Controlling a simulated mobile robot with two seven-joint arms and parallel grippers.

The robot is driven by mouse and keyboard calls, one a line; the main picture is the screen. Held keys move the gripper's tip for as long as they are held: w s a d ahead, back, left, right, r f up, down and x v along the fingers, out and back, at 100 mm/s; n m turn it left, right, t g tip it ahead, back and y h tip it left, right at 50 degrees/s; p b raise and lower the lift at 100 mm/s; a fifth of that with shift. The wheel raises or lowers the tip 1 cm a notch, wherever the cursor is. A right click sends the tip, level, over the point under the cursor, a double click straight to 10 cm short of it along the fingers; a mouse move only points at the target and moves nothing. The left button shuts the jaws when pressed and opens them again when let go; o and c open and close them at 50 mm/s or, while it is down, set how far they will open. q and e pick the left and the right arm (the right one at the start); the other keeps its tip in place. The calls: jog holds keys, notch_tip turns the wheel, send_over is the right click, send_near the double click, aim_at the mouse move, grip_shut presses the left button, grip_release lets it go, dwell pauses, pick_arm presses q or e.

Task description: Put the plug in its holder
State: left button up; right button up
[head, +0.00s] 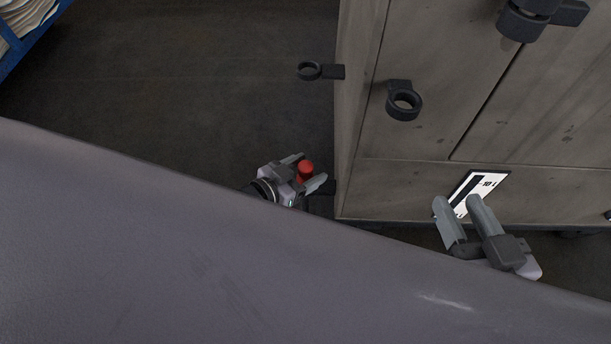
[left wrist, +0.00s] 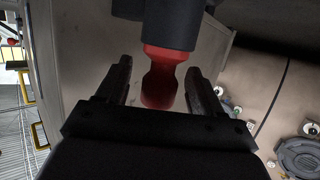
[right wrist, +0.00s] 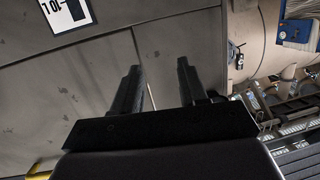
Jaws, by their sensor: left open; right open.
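The red plug (head: 306,171) shows between the fingers of my left gripper (head: 313,169), beside the cabinet's lower left corner. In the left wrist view the red plug (left wrist: 163,78) has a narrower neck and meets a dark round body (left wrist: 172,22). The left fingers stand open on either side with visible gaps. A dark bracket (head: 326,187) sticks out beside the plug; I cannot tell whether the plug sits in it. Empty black ring holders are on the cabinet's side (head: 310,70) and front (head: 403,104). My right gripper (head: 456,199) is open and empty before the cabinet.
The wooden cabinet (head: 430,135) fills the right, with a white label (head: 481,187) low on its front. Another black holder (head: 520,22) is at the upper right. A large grey surface (head: 150,240) covers the lower left foreground. Dark floor (head: 200,80) left of the cabinet is clear.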

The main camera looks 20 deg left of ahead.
pick_arm(q)
jog(key=c, duration=1.1)
jog(key=shift+r, duration=0.1)
jog(key=shift+r+p, duration=0.4)
jog(key=shift+r, duration=0.1)
notch_tip(320, 180, up, 10)
jog(key=p, duration=0.5)
jog(key=shift+r+p, duration=0.1)
jog(key=shift+p, duration=0.3)
notch_tip(320, 180, up, 9)
jog(key=p, duration=0.3)
jog(key=shift+p, duration=0.4)
pick_arm(e)
jog(key=shift+a+r+m+g+h, duration=0.1)
jog(key=shift+r+m+g+h, duration=0.2)
jog(key=shift+g, duration=0.3)
jog(key=shift+a+r+m+g+h, duration=0.1)
jog(key=shift+r+m+g+h, duration=0.1)
jog(key=shift+m+g, duration=0.3)
